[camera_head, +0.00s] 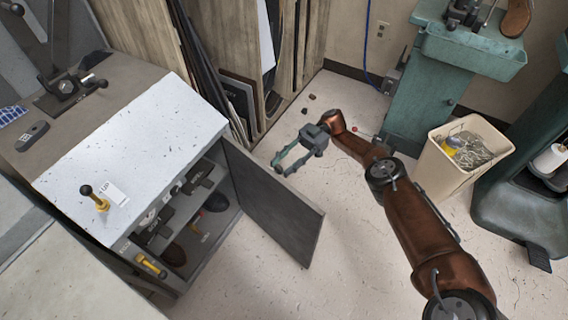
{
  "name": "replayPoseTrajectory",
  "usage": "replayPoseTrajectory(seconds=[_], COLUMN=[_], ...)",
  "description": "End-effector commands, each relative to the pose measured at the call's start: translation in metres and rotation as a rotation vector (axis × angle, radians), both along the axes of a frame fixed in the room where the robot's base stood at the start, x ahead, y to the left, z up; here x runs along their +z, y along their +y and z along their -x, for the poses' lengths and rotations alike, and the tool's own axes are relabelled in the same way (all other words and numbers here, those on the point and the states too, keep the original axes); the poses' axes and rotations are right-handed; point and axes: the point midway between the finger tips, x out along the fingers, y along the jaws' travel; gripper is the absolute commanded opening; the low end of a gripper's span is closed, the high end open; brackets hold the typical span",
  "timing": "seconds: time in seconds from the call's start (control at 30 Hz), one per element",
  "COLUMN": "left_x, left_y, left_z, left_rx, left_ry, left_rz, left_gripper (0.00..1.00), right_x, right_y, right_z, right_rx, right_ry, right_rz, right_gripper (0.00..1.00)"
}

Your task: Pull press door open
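The press (150,140) is a box with a worn white top at the left. Its grey door (272,207) stands wide open, swung out from the right side of the front. Inside the opening, dark clamp-like parts and shoes (216,202) show. A yellow handle with a black knob (95,198) stands on the top. My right gripper (283,169) is open and empty, above the floor just beyond the door's upper edge. A small gap seems to part it from the door, but I cannot tell the depth. My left gripper is not in view.
A cream bin (459,155) with scraps stands at the right, near a green machine (440,85). Wooden boards (225,45) lean behind the press. A workbench with a metal clamp (68,88) adjoins the press. The floor (345,225) in front of the door is clear.

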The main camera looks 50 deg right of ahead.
Motion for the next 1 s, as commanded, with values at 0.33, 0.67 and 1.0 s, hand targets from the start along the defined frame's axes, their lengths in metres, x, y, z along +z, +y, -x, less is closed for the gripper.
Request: replayPoseTrajectory(seconds=[0.33,0.67,1.0], left_x=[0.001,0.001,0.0], left_y=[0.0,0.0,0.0], left_z=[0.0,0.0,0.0], left_rx=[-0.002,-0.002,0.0], left_ry=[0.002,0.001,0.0], left_rz=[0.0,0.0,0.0], left_gripper=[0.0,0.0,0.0], right_x=[0.0,0.023,0.083], right_y=[0.0,-0.001,0.0], right_z=[0.0,0.001,0.0], right_rx=[0.001,0.002,0.003], right_ry=[0.0,-0.002,-0.002], right_rz=[-0.001,-0.003,0.0], right_gripper=[0.41,0.41,0.41])
